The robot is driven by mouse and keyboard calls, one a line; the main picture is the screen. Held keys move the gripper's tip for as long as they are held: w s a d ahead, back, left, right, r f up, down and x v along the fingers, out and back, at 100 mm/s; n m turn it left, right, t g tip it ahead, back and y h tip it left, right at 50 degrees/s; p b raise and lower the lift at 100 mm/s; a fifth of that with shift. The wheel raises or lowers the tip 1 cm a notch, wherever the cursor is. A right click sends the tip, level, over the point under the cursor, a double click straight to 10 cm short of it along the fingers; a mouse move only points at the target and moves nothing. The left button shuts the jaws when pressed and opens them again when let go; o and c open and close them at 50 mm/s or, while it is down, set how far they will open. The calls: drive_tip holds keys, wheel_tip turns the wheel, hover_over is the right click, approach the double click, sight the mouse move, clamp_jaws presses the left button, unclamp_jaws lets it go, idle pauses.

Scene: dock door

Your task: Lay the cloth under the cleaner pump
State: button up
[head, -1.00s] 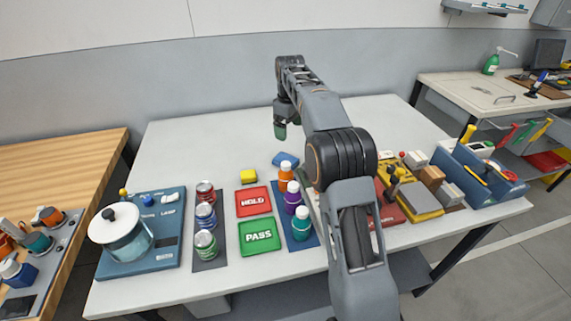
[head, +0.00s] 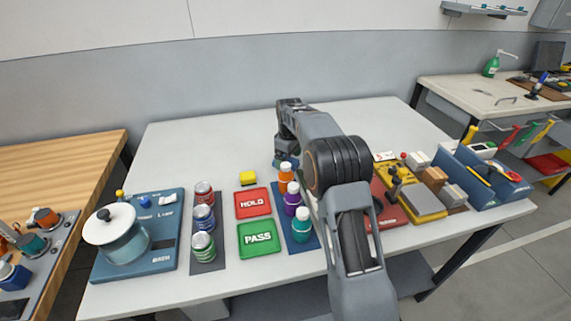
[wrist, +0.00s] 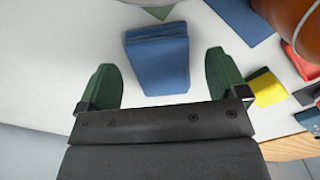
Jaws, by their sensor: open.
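The cloth (wrist: 158,60) is a blue folded pad lying on the white table. In the wrist view it lies between the two green fingers of my gripper (wrist: 163,72), with white table showing on both sides of it. The gripper is open and holds nothing. In the head view my arm reaches down over the cloth and hides most of it. The cleaner pump (head: 491,65) is a green bottle with a white pump top. It stands upright at the back left of the separate bench on the right.
The white table (head: 215,140) has free room at the back. A yellow block (head: 248,178), red and green trays, cans, and bottles with orange, purple and teal colours (head: 301,228) stand near the cloth. The right bench (head: 465,88) is beyond a gap.

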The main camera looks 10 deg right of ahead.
drive_tip(key=shift+f, duration=0.7)
drive_tip(key=c, duration=1.1)
drive_tip(key=shift+r, duration=0.1)
